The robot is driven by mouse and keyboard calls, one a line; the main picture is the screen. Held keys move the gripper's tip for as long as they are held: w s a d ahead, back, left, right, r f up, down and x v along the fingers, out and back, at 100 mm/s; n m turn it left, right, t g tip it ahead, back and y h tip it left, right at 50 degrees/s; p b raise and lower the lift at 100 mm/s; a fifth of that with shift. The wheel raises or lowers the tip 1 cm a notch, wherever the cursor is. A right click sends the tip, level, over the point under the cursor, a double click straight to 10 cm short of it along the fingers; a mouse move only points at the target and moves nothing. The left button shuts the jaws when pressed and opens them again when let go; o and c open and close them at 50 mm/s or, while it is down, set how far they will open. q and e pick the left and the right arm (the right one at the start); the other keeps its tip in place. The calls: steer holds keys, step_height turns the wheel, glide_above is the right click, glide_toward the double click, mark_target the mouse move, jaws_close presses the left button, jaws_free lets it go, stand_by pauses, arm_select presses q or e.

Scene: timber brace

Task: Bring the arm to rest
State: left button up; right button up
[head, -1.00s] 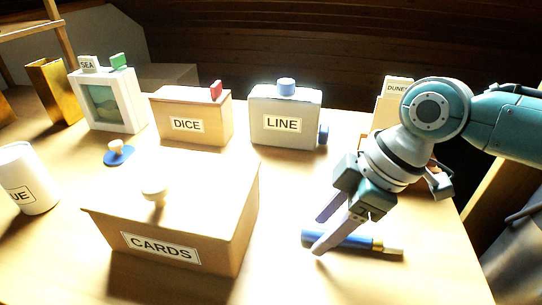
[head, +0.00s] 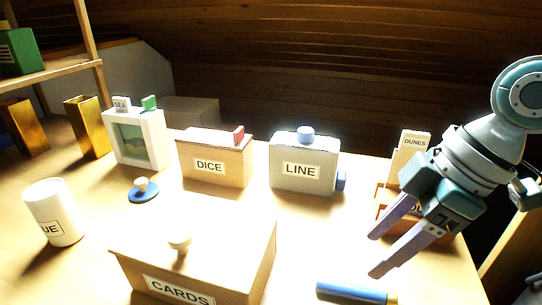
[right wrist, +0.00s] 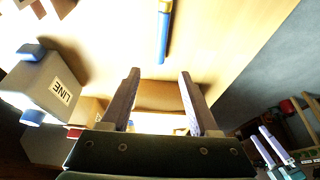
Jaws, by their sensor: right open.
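My right gripper (head: 376,255) is open and empty at the right of the table in the head view. Its two fingers (right wrist: 157,78) stand apart in the right wrist view with nothing held between them. A blue stick with a yellow band (head: 350,292) lies on the table below the gripper, apart from it. The stick also shows at the top of the right wrist view (right wrist: 164,35). A wooden holder (head: 386,197) with a card marked DUNES (head: 414,142) stands behind the gripper, partly hidden by it.
A CARDS box (head: 200,240) stands at the front. A DICE box (head: 213,165), a grey LINE box (head: 303,170) and a white SEA frame (head: 136,140) stand farther back. A white cup (head: 55,212) is at the left. Table space between the CARDS box and my gripper is clear.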

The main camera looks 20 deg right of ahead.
steer(key=s+a+r+m+p, duration=0.3)
steer(key=s+a+r+p, duration=0.5)
steer(key=s+p, duration=0.15)
steer(key=s+d+r+m+t+h+p, duration=0.1)
steer(key=s+d+r+m+h+p, duration=0.35)
steer(key=s+r+m+p, duration=0.35)
step_height(320, 180, up, 37)
steer(key=w+n+p, duration=0.1)
steer(key=p, duration=3.5)
steer(key=shift+w+d+y+p, duration=0.2)
steer(key=shift+y+p, duration=0.15)
steer(key=shift+p, duration=0.05)
steer(key=shift+r, duration=0.1)
